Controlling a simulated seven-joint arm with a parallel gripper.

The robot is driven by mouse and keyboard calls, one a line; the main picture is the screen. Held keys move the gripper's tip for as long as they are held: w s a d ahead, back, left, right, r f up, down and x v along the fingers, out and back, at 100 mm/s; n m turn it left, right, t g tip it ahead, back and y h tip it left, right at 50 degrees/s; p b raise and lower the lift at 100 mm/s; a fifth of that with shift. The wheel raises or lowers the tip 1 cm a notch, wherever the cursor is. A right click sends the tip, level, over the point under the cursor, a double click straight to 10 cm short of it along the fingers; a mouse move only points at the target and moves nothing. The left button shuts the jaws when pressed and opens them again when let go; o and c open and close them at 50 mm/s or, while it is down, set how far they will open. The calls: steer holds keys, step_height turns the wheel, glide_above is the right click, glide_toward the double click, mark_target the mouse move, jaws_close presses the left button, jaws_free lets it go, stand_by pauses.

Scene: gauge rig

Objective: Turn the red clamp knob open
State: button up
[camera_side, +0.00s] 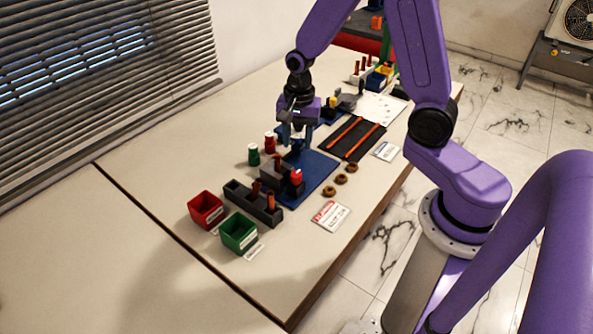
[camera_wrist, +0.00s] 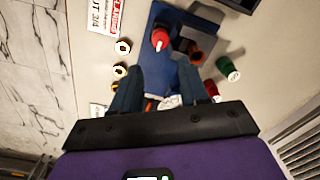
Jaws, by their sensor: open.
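The red clamp knob (camera_side: 296,176) sits on a dark grey clamp fixture (camera_side: 271,173) on the blue base plate (camera_side: 320,174). My gripper (camera_side: 296,141) is open, fingers pointing down, above the far part of the plate and apart from the knob. In the wrist view its two fingers (camera_wrist: 160,70) frame bare plate and a pale item that I cannot make out. Which way the knob is turned cannot be told.
A green spool (camera_side: 253,155) and a red spool (camera_side: 270,142) stand left of the plate. A dark rack (camera_side: 240,195), red bin (camera_side: 205,209) and green bin (camera_side: 238,232) lie nearer the front. Several brown rings (camera_side: 341,179) and a label card (camera_side: 331,215) lie at right.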

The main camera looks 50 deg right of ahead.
mark_target(296, 173)
step_height(296, 173, down, 11)
steer(key=shift+w, duration=0.15)
stand_by(0.4)
steer(key=c, duration=0.8)
